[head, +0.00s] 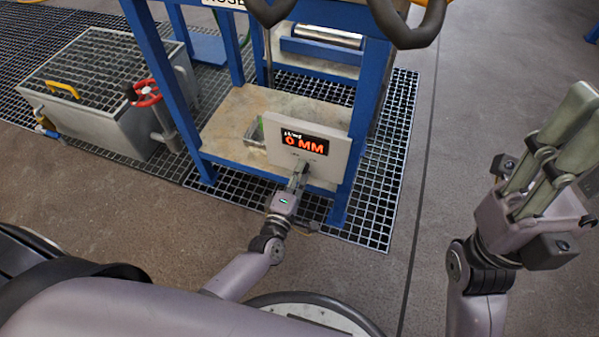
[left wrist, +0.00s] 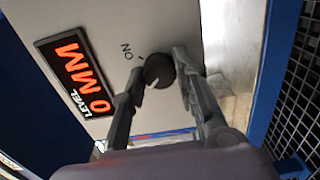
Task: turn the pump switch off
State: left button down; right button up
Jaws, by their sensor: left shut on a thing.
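The pump switch is a dark round knob (left wrist: 159,71) on a pale panel (head: 339,153), with the word ON printed beside it. A light mark shows at the knob's lower left edge in the left wrist view. My left gripper (head: 299,175) is at the panel's lower part, and its fingers (left wrist: 158,66) are shut on the knob from both sides. In the head view the gripper hides the knob. The panel's red display (head: 305,143) reads 0 MM. My right gripper (head: 570,135) is raised at the right edge, away from the panel; its fingertip gap is unclear.
The panel stands at a blue frame (head: 160,62) with a tan shelf (head: 225,122). A grey grated box (head: 105,85) with a red handwheel (head: 146,93) is at left. Floor grating (head: 377,218) surrounds the frame. Bare floor lies to the right.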

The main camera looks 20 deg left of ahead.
dwell(0.3)
pick_arm(q)
jog(key=c, duration=1.2)
grip_release()
jog(key=shift+c, duration=0.2)
jog(key=shift+s, duration=0.1)
jog(key=s, duration=1.1)
jog(key=shift+s+a, duration=0.2)
jog(key=shift+s, duration=0.2)
